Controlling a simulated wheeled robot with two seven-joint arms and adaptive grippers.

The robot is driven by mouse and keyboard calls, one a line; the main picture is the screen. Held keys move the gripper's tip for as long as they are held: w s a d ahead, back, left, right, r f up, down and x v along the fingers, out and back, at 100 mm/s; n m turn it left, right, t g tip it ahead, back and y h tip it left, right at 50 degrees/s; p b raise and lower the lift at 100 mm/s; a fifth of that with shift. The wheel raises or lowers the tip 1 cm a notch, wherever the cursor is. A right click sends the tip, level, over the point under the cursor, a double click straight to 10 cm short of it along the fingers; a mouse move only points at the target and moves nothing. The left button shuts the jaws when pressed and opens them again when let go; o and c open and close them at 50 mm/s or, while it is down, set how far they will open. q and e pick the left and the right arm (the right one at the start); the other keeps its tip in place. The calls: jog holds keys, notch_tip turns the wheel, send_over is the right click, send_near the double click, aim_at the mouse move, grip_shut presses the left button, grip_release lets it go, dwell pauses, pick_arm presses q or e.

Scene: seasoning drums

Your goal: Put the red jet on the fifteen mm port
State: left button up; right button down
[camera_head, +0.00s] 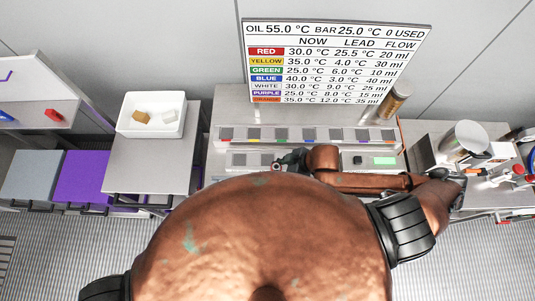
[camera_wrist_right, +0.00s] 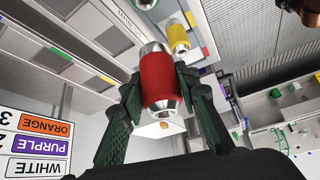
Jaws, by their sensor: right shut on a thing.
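My right gripper (camera_head: 290,159) reaches in from the right over the grey panel (camera_head: 230,146) in the head view. In the right wrist view its dark green fingers are shut on the red jet (camera_wrist_right: 161,83), a red cylinder with silver ends. A yellow jet (camera_wrist_right: 178,34) with silver ends shows just beyond the red one. The panel has a row of grey squares with coloured marks. No port sizes are readable, so I cannot tell which port is the fifteen mm one. My left gripper is not in view.
A sign board (camera_head: 337,62) with coloured labels stands behind the panel. A white bin (camera_head: 151,130) holding small blocks stands on the left counter. A brown-gold cylinder (camera_head: 395,99) stands at the panel's right end. A metal pot (camera_head: 465,143) stands on the right bench.

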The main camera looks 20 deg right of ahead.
jog(key=w+f+b, duration=0.1)
jog(key=b, duration=0.1)
jog(key=a+n+b, duration=0.1)
jog(key=b, duration=0.1)
jog(key=shift+w+f+g+b, duration=0.3)
jog(key=shift+w+f+b, duration=0.05)
jog(key=shift+b, duration=0.05)
jog(key=w+f, duration=0.4)
jog(key=w, duration=0.1)
jog(key=w+f, duration=0.2)
jog(key=w, duration=0.1)
jog(key=shift+w+d, duration=0.25)
jog(key=shift+w+f, duration=0.45)
jog(key=shift+f, duration=0.1)
notch_tip(320, 180, down, 2)
jog(key=shift+f+p, duration=0.15)
jog(key=shift+p, duration=0.35)
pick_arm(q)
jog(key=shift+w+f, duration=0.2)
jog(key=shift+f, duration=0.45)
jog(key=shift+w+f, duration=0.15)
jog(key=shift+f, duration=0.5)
pick_arm(e)
jog(key=shift+f, duration=0.5)
